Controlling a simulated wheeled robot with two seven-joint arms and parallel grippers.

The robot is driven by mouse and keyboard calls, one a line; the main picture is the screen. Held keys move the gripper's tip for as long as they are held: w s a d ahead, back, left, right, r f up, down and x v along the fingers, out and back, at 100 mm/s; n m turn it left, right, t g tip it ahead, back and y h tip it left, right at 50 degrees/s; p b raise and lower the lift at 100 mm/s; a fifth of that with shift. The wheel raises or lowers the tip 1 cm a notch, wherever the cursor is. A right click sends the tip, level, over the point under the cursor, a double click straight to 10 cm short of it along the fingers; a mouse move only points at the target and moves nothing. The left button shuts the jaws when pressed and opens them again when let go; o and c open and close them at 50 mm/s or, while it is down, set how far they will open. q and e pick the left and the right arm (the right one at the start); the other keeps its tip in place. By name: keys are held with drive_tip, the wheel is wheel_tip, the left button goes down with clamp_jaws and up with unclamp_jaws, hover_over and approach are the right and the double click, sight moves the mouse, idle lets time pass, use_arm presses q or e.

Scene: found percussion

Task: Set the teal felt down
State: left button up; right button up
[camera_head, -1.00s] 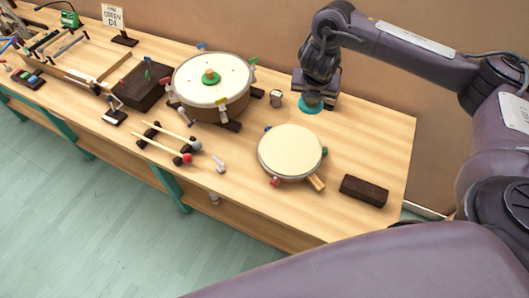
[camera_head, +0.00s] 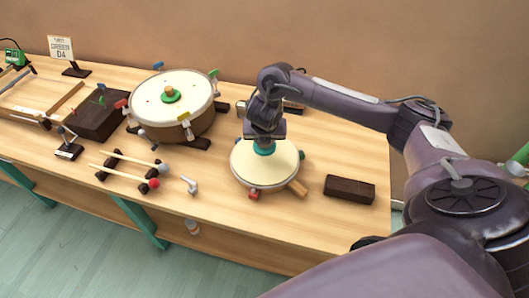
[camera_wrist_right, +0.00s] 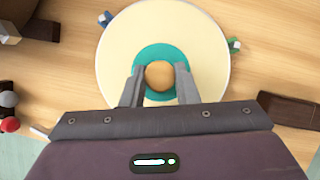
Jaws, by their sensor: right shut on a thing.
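The teal felt (camera_wrist_right: 152,55) is a round disc with a tan wooden knob (camera_wrist_right: 160,76). My right gripper (camera_wrist_right: 159,78) is shut on that knob, with one finger on each side. In the head view the teal felt (camera_head: 264,150) shows just below my right gripper (camera_head: 264,141), over the far part of the small cream drum (camera_head: 262,172). In the wrist view the disc lies inside the outline of the drum's head (camera_wrist_right: 210,60). I cannot tell whether the felt touches the skin. My left gripper is not in view.
A larger drum (camera_head: 200,97) with a green knobbed disc (camera_head: 170,96) stands to the left. A dark block (camera_head: 349,189) lies to the right. Two mallets (camera_head: 125,175) rest on dark holders at front left. Bare table (camera_head: 330,150) lies right of the small drum.

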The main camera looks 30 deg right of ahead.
sight(265, 149)
drive_tip(key=shift+f, duration=2.2)
drive_tip(key=shift+f+b, duration=0.2)
drive_tip(key=shift+b, duration=0.1)
drive_tip(key=o, duration=1)
drive_tip(key=shift+c, duration=0.2)
